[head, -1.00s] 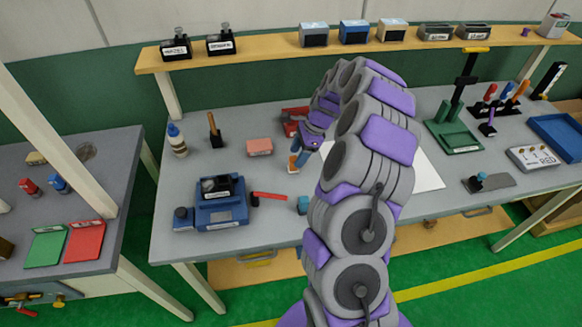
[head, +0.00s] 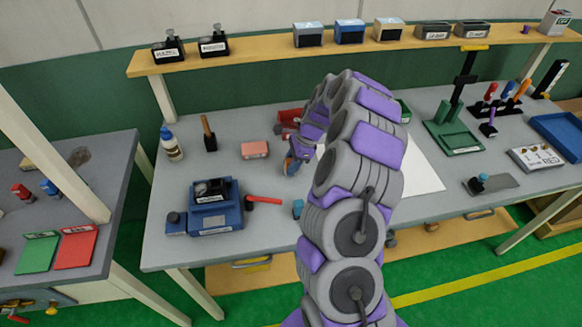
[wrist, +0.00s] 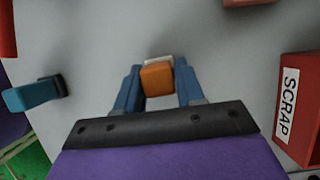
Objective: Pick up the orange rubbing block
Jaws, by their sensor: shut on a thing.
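The orange rubbing block (wrist: 157,77) shows in the wrist view between the two blue fingers of my gripper (wrist: 157,85), with a pale strip along its far edge. The fingers are shut on its sides. In the head view my gripper (head: 292,164) hangs at the workbench's middle left, right of a pink block (head: 254,149). The orange block is not clearly visible there. I cannot tell whether it is clear of the bench.
A red SCRAP bin (wrist: 299,105) stands close on the right in the wrist view. A teal-handled object (wrist: 32,95) is at the left. In the head view, a blue device (head: 212,207) and red-handled tool (head: 263,201) lie front left. White paper (head: 421,178) lies right of my arm.

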